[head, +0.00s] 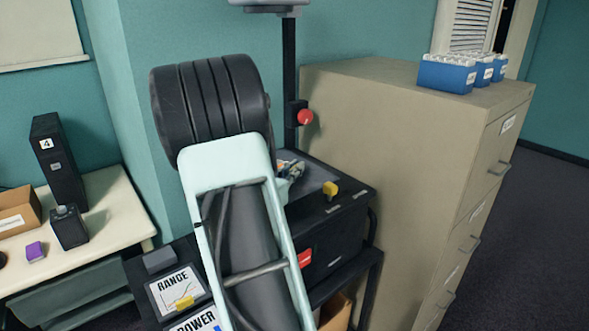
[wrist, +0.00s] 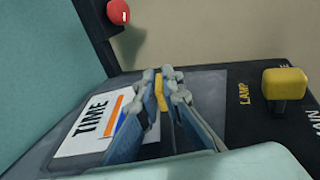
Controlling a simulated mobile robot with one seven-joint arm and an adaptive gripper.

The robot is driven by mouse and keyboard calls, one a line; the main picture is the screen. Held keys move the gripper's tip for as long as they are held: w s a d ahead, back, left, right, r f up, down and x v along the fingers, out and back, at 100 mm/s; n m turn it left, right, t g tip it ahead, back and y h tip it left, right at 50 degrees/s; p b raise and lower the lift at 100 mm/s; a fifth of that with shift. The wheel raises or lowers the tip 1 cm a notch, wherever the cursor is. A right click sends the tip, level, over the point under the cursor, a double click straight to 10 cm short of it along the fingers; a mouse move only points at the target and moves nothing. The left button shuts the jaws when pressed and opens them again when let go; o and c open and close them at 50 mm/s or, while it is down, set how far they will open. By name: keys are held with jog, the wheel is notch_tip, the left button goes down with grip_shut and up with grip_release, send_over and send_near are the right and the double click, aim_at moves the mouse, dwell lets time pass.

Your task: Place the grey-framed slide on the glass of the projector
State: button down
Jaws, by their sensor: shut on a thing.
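The slide marked TIME (wrist: 95,128), a white sheet in a dark grey frame, lies under my fingers in the wrist view, over the projector's top. My gripper (wrist: 158,88) is shut on its small yellow tab (wrist: 157,92). Whether the slide touches the glass, I cannot tell. The projector (head: 345,208) is a black box with a post and a red knob (head: 305,117). In the head view my gripper (head: 291,169) is over the projector's top, and my arm hides most of the glass and slide. The yellow lamp knob (wrist: 284,84) is right of my fingers.
Slides marked RANGE (head: 178,291) and POWER (head: 197,322) lie left of the projector. A beige filing cabinet (head: 400,130) stands close on the right, with blue boxes (head: 447,76) on top. A pale table (head: 110,215) with small items is at the left.

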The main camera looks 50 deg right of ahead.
jog(key=c, duration=2.1)
grip_release()
jog(key=shift+r+p, duration=0.65)
jog(key=shift+p, duration=0.15)
jog(key=b+v, duration=0.1)
jog(key=v, duration=1.1)
jog(key=shift+f, duration=0.1)
